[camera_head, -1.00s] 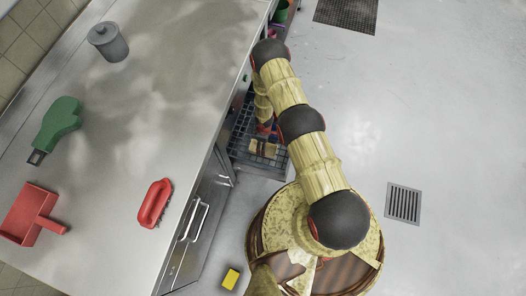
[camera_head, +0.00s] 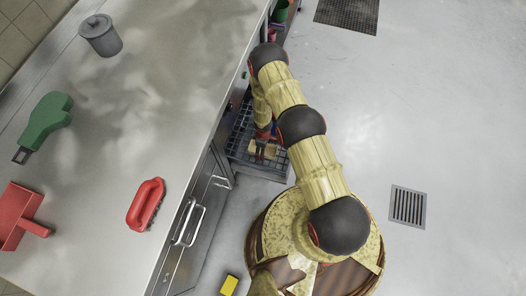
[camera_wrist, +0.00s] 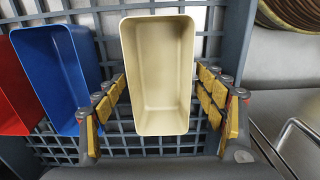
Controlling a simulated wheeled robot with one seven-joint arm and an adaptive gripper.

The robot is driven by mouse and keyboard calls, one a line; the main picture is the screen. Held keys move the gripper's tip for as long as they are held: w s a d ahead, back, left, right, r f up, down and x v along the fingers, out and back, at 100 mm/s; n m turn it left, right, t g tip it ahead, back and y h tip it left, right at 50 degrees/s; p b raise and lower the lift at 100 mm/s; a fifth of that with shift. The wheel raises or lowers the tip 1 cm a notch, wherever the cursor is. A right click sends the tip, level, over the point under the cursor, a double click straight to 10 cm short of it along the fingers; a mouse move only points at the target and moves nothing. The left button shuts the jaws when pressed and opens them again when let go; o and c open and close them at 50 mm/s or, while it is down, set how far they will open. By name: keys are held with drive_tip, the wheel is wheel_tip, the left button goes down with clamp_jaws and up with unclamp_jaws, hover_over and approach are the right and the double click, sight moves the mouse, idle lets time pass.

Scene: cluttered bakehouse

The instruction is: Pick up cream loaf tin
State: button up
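The cream loaf tin (camera_wrist: 160,75) stands open side up in the middle of the wrist view, in a dark grey grid-bottomed crate (camera_wrist: 220,35). It looks empty. In the head view, my arm reaches down to the crate (camera_head: 245,165) beside the counter, and the tin there is small and partly hidden.
A blue tin (camera_wrist: 62,75) stands left of the cream one, with a red tin (camera_wrist: 15,95) beyond it. A brown ribbed round thing (camera_wrist: 290,12) is at upper right. The steel counter (camera_head: 110,120) holds a red brush (camera_head: 146,204). Open floor (camera_head: 440,120) lies right.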

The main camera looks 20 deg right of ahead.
drive_tip(key=c, duration=1.2)
drive_tip(key=shift+o, duration=0.2)
drive_tip(key=shift+r+p, duration=0.85)
drive_tip(key=shift+r, duration=0.7)
drive_tip(key=shift+s+r+b, duration=0.1)
drive_tip(key=shift+b, duration=0.25)
